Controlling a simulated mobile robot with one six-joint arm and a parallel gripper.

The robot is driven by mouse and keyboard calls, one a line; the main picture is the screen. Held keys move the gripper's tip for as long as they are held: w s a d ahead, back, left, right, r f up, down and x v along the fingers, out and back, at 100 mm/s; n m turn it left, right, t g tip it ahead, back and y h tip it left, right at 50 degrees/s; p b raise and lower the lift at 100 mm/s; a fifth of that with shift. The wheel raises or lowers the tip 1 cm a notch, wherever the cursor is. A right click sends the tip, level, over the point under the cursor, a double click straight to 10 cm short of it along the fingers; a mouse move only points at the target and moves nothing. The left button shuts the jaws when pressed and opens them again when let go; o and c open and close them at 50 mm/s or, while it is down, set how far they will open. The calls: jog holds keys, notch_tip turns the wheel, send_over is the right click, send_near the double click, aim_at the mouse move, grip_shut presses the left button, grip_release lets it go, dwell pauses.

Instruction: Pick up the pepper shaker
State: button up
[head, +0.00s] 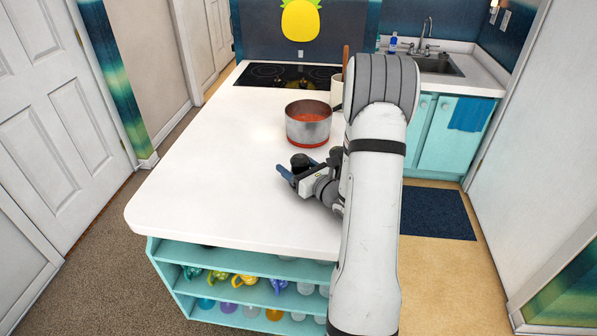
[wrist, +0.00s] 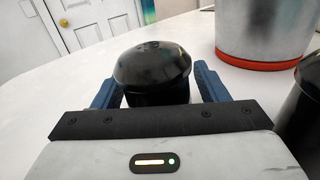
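A black, dome-topped shaker (head: 299,161), which I take to be the pepper shaker, stands upright on the white counter. In the wrist view the shaker (wrist: 152,70) is between my two blue fingers, its dome rising above them. My gripper (head: 287,172) is low over the counter; in the wrist view my gripper (wrist: 155,88) has one finger on each side of the shaker and looks open, with the fingers very close to its sides. The lower part of the shaker is hidden behind the gripper body.
A steel pot (head: 308,130) with a red base and red contents stands just behind the shaker; the pot (wrist: 262,30) is close on the right. Another black object (wrist: 304,110) is at the right edge. A light crock (head: 336,92) is farther back. The counter's left side (head: 205,170) is clear.

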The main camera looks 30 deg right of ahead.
jog(key=c, duration=0.9)
jog(key=shift+c, duration=0.3)
jog(key=shift+r, duration=0.1)
